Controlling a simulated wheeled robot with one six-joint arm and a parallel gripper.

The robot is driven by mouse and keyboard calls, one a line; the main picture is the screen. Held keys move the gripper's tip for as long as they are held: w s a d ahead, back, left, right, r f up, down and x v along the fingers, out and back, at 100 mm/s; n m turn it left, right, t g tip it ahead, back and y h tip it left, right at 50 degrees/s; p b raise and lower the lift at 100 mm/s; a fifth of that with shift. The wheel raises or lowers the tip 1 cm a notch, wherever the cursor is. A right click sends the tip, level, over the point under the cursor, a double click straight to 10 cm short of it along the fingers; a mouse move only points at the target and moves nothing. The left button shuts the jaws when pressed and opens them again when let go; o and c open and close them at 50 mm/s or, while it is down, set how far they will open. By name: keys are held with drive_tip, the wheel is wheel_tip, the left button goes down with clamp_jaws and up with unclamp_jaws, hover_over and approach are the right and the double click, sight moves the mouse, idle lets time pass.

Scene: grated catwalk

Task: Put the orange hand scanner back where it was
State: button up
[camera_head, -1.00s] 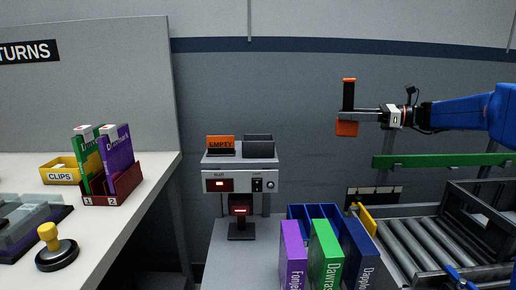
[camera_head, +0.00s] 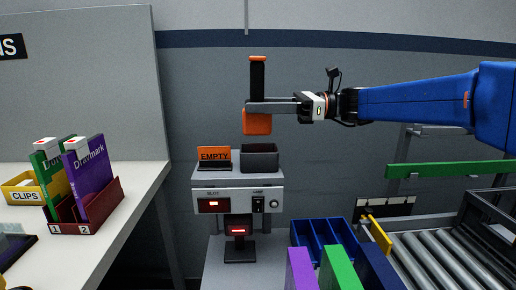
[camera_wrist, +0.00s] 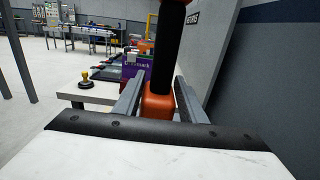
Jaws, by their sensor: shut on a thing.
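The orange and black hand scanner (camera_head: 257,121) is upright in my gripper (camera_head: 257,106), its orange block at the bottom and its black handle pointing up. My gripper is shut on it. The scanner hangs above the grey machine with the lit slot (camera_head: 238,201), over its top, apart from it. On top of the machine stand an orange EMPTY sign (camera_head: 214,155) and a dark open holder (camera_head: 259,157). In the wrist view the scanner (camera_wrist: 160,85) stands between the two fingers.
A small dark stand with a red light (camera_head: 239,228) is in front of the machine. Blue dividers with purple and green binders (camera_head: 337,268) are at lower right, beside a roller conveyor (camera_head: 440,255). A white counter at left bears a red rack (camera_head: 110,205) and a yellow CLIPS bin (camera_head: 22,186).

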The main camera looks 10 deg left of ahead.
drive_tip(key=shift+f, duration=4.05)
drive_tip(key=shift+f, duration=0.25)
drive_tip(key=o, duration=1.2)
drive_tip(key=shift+r, duration=0.1)
drive_tip(key=shift+r, duration=0.25)
drive_tip(key=v, duration=1.2)
drive_tip(key=shift+f, duration=0.1)
drive_tip(key=shift+s, duration=0.15)
